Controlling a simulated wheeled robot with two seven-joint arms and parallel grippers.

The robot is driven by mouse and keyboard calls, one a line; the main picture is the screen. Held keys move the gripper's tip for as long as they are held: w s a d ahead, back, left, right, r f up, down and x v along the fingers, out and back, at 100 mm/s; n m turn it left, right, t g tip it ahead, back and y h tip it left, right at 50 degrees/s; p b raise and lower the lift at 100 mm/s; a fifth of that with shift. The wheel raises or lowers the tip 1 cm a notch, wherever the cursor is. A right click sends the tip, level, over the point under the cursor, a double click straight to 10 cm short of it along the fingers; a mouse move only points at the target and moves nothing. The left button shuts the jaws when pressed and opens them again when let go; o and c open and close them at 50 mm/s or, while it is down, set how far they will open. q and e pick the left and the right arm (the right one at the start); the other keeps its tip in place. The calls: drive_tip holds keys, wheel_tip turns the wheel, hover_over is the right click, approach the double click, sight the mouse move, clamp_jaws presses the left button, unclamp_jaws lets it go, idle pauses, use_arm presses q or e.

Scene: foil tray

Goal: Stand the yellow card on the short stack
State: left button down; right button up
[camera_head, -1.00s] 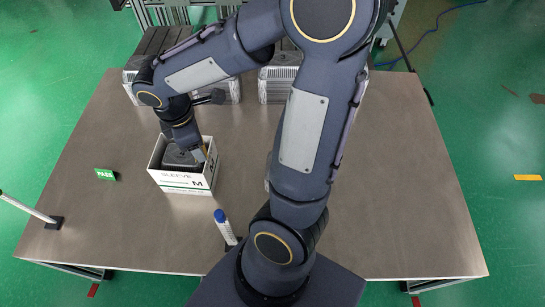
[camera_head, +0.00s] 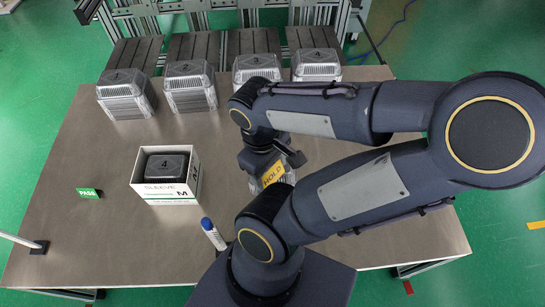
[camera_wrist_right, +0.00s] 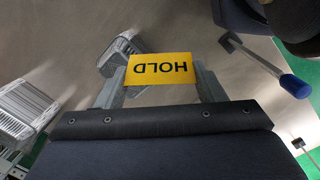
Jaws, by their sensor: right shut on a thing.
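My right gripper (camera_head: 266,168) is shut on the yellow card (camera_head: 273,174), which reads HOLD. In the right wrist view the card (camera_wrist_right: 160,69) sits between the two fingers, its lettering upside down. In the head view the card is right of the box, above the table. A small clear-and-grey stack (camera_head: 283,184) shows partly behind the card and my arm. In the right wrist view a small stack (camera_wrist_right: 122,50) lies just beyond the card's left edge; I cannot tell whether they touch. My left gripper is not in view.
Several taller numbered stacks (camera_head: 190,88) stand along the back. A white SLEEVE box (camera_head: 165,195) holding a dark number 4 stack (camera_head: 166,167) is at left. The table between box and back row is clear.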

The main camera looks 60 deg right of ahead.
drive_tip(key=w+d+f, duration=0.1)
drive_tip(key=d, duration=0.1)
drive_tip(key=d+f+b, duration=0.1)
drive_tip(key=d, duration=0.1)
drive_tip(key=w+d+f+b, duration=0.1)
drive_tip(key=d, duration=0.1)
drive_tip(key=shift+w+d+f, duration=0.15)
drive_tip(key=shift+w+f, duration=0.15)
drive_tip(key=shift+w, duration=0.05)
drive_tip(key=d+f+b, duration=0.1)
drive_tip(key=w+d+f+b, duration=0.1)
drive_tip(key=d+f, duration=0.1)
drive_tip(key=d+f+b, duration=0.1)
drive_tip(key=f, duration=0.1)
drive_tip(key=shift+w+d+f, duration=0.25)
drive_tip(key=shift+w+d, duration=0.1)
drive_tip(key=shift+w, duration=0.05)
drive_tip(key=shift+f+b, duration=0.8)
drive_tip(key=shift+f, duration=0.75)
drive_tip(key=shift+f, duration=0.15)
drive_tip(key=o, duration=1.2)
